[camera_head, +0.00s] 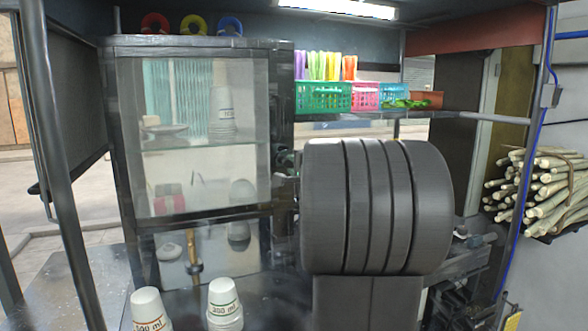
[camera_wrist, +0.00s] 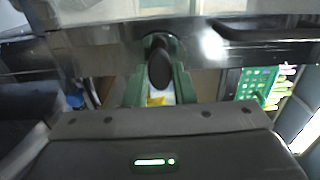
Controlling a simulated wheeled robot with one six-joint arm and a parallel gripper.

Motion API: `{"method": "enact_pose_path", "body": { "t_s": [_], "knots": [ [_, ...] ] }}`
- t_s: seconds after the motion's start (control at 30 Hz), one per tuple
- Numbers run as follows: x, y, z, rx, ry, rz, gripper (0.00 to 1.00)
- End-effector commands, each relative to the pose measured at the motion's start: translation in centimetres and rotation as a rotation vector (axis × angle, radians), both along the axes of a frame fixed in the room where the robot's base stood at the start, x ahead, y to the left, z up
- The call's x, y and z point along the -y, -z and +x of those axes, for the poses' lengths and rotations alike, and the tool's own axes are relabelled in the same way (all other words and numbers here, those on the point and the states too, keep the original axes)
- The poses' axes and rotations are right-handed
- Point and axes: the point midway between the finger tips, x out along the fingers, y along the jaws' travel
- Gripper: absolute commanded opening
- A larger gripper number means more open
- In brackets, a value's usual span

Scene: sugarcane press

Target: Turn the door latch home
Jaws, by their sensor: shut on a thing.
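The glass-fronted cabinet (camera_head: 205,60) stands at left in the head view, its framed door (camera_head: 190,180) flush with the front as far as I can see. The door latch (camera_wrist: 160,68) is a dark oval knob on the metal frame, at the top middle of the wrist view. My gripper (camera_wrist: 160,82) has its green fingers on both sides of the latch and is shut on it. In the head view my dark ridged arm covers most of the gripper and the latch area at the cabinet's right edge.
Stacked cups (camera_head: 147,310) and a second cup stack (camera_head: 224,303) stand on the metal counter below the cabinet. Coloured baskets (camera_head: 322,97) sit on the shelf at upper right. Sugarcane stalks (camera_head: 545,190) are stacked at far right. A dark post (camera_head: 55,170) stands at left.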

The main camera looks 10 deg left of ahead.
Motion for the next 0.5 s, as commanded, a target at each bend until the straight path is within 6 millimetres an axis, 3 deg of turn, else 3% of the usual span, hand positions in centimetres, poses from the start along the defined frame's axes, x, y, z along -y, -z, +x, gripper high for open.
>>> {"method": "enact_pose_path", "body": {
  "t_s": [0.07,0.1,0.17,0.5],
  "knots": [
    [-0.02,0.12,-0.01,-0.002,-0.001,-0.001,0.01],
    [-0.02,0.12,-0.01,-0.002,-0.001,-0.001,0.31],
    [-0.01,0.11,0.0,-0.002,-0.001,-0.001,0.43],
    [0.11,0.04,-0.14,0.0,0.0,0.0,0.45]
  ]
}}
